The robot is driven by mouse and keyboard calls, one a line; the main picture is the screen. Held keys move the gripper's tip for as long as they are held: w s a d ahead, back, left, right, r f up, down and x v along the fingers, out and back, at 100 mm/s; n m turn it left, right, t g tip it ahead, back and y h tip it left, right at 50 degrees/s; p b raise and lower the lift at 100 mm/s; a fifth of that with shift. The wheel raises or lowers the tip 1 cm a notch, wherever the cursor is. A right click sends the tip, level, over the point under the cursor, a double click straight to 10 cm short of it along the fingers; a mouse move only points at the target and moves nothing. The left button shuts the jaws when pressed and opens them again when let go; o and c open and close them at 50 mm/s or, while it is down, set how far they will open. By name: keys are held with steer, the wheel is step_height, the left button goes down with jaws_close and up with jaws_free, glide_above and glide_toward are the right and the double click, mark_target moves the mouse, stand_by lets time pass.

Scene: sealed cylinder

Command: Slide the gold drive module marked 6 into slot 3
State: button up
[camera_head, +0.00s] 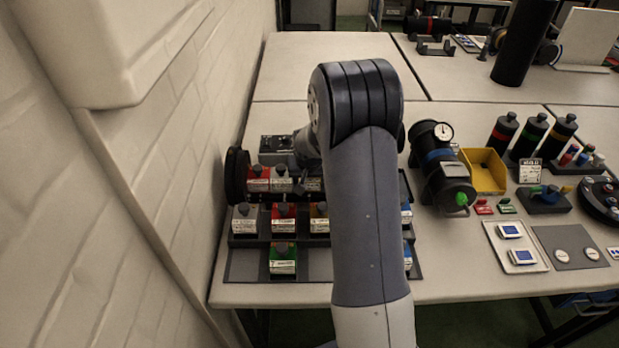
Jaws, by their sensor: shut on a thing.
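A stepped dark rack (240,241) at the table's left end holds several small modules with white labels and knobs. An orange-gold module (319,218) stands in its middle row, close beside my arm; I cannot read its number. Grey (244,218) and red (283,216) modules stand to its left. A green module (283,259) sits in the front row, with bare places (314,265) beside it. Slot numbers are too small to read, so I cannot tell which is slot 3. My arm covers the rack's right part and hides my gripper and what it holds.
A black disc (236,175) stands at the rack's back left, near the white wall. A dark cylinder with a gauge (441,165) and a yellow bin (484,170) stand right of my arm. Bottles (502,134) and trays (516,247) are farther right.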

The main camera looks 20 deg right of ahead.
steer(key=o, duration=1.2)
steer(key=shift+o, duration=0.2)
steer(key=shift+a, duration=0.1)
steer(key=shift+r, duration=0.5)
steer(key=b+v, duration=0.1)
steer(key=v, duration=0.9)
steer(key=shift+s, duration=0.2)
steer(key=shift+f, duration=0.1)
